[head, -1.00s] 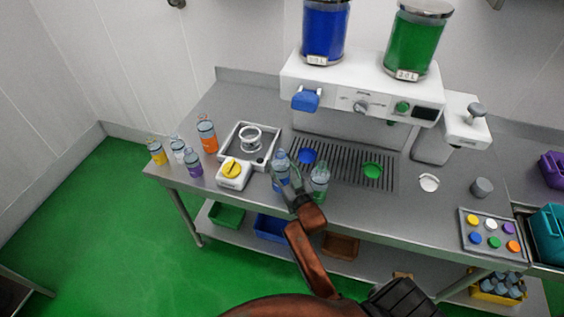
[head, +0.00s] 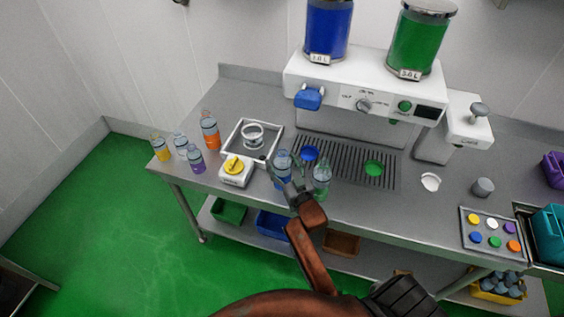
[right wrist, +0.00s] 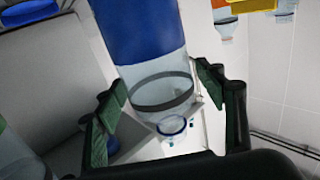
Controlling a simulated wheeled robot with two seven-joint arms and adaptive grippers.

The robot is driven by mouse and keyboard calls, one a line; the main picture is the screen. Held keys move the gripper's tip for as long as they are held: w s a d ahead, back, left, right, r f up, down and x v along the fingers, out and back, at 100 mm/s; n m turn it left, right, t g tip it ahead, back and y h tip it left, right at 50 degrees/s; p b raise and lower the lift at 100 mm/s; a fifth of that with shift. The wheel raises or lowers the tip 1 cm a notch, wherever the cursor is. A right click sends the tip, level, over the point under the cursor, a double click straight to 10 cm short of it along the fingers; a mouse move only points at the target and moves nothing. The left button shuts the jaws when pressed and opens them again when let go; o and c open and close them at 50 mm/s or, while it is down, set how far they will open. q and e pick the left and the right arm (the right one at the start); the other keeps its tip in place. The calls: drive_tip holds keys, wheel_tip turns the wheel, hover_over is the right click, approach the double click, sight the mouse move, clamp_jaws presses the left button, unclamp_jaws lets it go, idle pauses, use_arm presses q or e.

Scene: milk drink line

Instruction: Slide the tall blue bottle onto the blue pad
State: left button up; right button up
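The tall blue bottle (head: 283,161) stands upright at the front of the metal counter, just in front of the drip grate. The round blue pad (head: 310,153) lies on the grate, behind and to the right of the bottle. My right gripper (head: 287,172) is at the bottle from the front. In the right wrist view the blue bottle (right wrist: 145,45) is between the two fingers of my open right gripper (right wrist: 160,95), with narrow gaps beside it. My left gripper is not in view.
A green-tinted bottle (head: 321,178) stands close to the right of my gripper. A green pad (head: 373,168) lies on the grate (head: 345,169). A white box with a yellow knob (head: 236,171) is to the left. The dispenser machine (head: 362,95) stands behind.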

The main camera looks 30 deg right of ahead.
drive_tip(key=shift+o, duration=0.2)
drive_tip(key=shift+s, duration=0.1)
drive_tip(key=s+a+p, duration=0.2)
drive_tip(key=s, duration=1.6)
drive_tip(key=shift+s+a, duration=0.3)
drive_tip(key=shift+a, duration=0.1)
drive_tip(key=shift+f, duration=0.1)
